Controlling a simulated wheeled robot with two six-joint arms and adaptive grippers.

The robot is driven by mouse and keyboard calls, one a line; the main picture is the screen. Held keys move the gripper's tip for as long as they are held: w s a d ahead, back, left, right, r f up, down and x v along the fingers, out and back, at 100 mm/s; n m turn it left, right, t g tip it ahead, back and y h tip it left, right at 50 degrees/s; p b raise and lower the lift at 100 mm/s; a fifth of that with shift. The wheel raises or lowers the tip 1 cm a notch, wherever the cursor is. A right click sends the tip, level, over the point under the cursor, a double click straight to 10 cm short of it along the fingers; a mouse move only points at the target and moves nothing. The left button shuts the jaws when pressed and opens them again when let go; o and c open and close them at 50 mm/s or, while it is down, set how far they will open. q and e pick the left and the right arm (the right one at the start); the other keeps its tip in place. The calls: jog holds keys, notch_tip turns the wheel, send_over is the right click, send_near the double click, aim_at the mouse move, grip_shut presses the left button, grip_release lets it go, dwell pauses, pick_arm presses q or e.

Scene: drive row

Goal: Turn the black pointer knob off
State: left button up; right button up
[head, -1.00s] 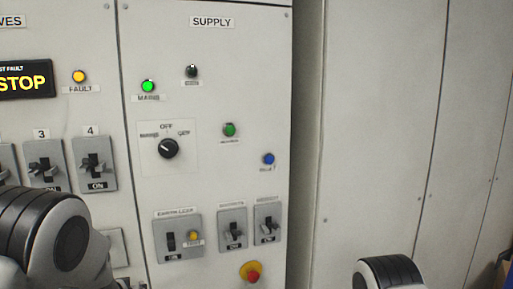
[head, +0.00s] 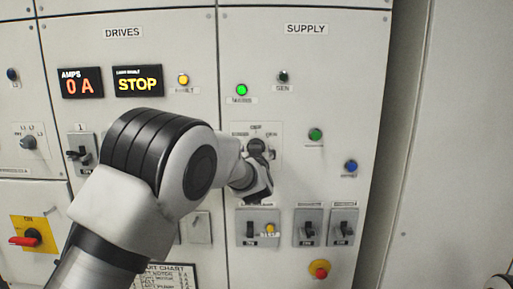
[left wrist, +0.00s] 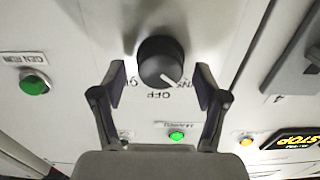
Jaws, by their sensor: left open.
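The black pointer knob (head: 256,146) is on the SUPPLY panel, on a pale plate with OFF at its top. In the left wrist view, which is upside down, the round knob (left wrist: 161,62) has a white line pointing to the lower right, towards the MAINS side of OFF. My left gripper (head: 259,178) is just below the knob in the head view. In the left wrist view my left gripper (left wrist: 160,76) is open, one finger on each side of the knob, with gaps and no visible contact. My right gripper is out of view.
A green lamp (head: 242,90) is lit above the knob. A green button (head: 315,134) and blue button (head: 351,166) are to its right. Switches (head: 257,228) sit below, with a red emergency button (head: 319,268) lower right. My left arm covers part of the DRIVES panel.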

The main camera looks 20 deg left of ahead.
pick_arm(q)
jog(key=shift+a+f, duration=0.1)
jog(key=shift+a, duration=0.05)
jog(key=c, duration=1.2)
jog(key=shift+o, duration=0.2)
jog(key=shift+m+p, duration=3.1)
jog(key=shift+m, duration=1.8)
